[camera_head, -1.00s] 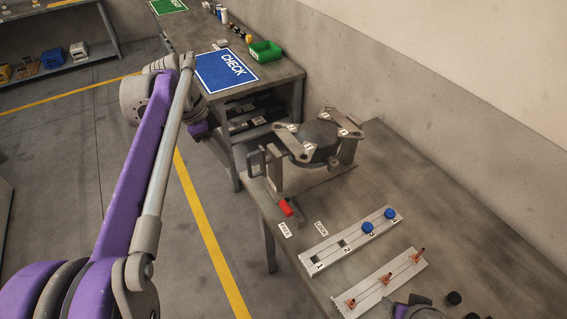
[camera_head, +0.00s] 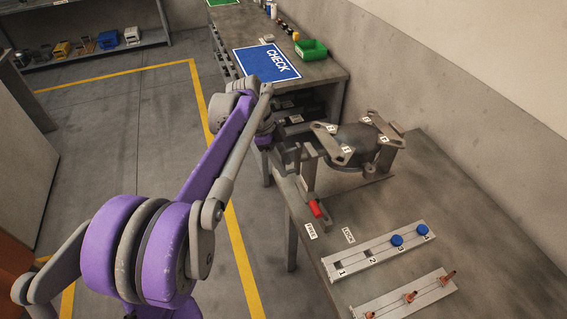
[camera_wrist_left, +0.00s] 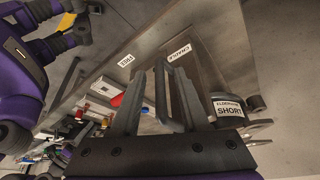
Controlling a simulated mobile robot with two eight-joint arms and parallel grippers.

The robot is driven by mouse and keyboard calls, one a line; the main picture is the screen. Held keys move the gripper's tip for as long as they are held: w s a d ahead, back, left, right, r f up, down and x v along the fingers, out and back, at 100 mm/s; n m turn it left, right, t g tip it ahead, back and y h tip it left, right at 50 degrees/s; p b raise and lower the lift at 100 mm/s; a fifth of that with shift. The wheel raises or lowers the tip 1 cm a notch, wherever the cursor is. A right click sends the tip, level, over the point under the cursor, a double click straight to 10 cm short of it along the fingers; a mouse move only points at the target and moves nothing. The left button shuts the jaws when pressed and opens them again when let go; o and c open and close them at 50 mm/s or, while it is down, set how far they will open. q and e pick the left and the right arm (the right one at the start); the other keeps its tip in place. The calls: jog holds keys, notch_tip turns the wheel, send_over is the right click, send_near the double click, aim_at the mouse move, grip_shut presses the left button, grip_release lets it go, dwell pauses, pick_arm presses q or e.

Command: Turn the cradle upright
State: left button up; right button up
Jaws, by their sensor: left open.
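The cradle (camera_head: 388,158) stands on the near table. It holds a dark round body (camera_head: 346,157) under metal arms with small labels. A grey U-shaped handle is at its left side. My left gripper (camera_head: 288,156) is beside that side, partly hidden by its own arm. In the left wrist view the open fingers (camera_wrist_left: 160,100) are on either side of the handle (camera_wrist_left: 168,88); I cannot tell whether they touch it. A dark cylinder (camera_wrist_left: 229,107) labelled SHORT is to their right. The red lever (camera_head: 316,209) is at the cradle's front left, near the FREE label. My right gripper is out of view.
A numbered rail (camera_head: 378,252) with blue knobs and a second rail (camera_head: 405,299) with orange pegs lie at the table's front. A farther table bears a blue CHECK mat (camera_head: 267,64) and a green bin (camera_head: 312,49). The wall is close behind the tables.

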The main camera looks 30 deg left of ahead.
pick_arm(q)
jog(key=shift+d+f, duration=0.1)
jog(key=shift+f, duration=0.1)
jog(key=shift+c, duration=0.3)
grip_shut()
dwell(1.1)
